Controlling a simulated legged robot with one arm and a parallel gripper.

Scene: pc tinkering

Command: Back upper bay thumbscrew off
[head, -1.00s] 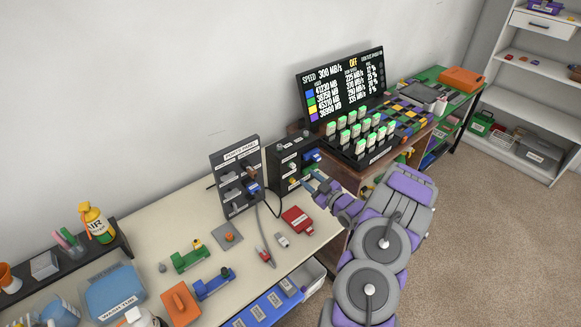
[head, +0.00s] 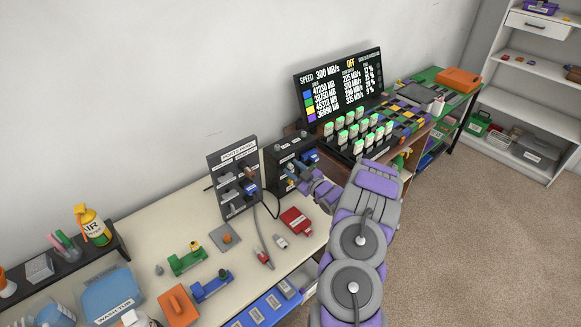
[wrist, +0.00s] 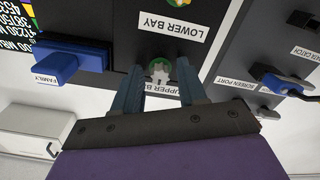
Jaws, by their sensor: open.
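The black bay box (head: 283,152) stands at the back right of the bench and carries the bay labels. In the wrist view, which is upside down, the upper bay thumbscrew (wrist: 157,73) is a small pale grey and green knob on its dark face. My gripper (wrist: 159,66) is open with a blue-grey finger on each side of the thumbscrew. I cannot tell whether the fingers touch it. The upper bay label (wrist: 165,88) is partly hidden by my gripper. The lower bay label (wrist: 172,26) and a green-and-yellow fitting (wrist: 178,4) show at the picture's top.
A blue plug (wrist: 70,60) sticks out of the box beside my left-hand finger. The ports panel (head: 232,175), with a plugged-in cable, stands close to the left. A red case (head: 295,221) lies on the bench in front. The screen (head: 340,85) is behind on the right.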

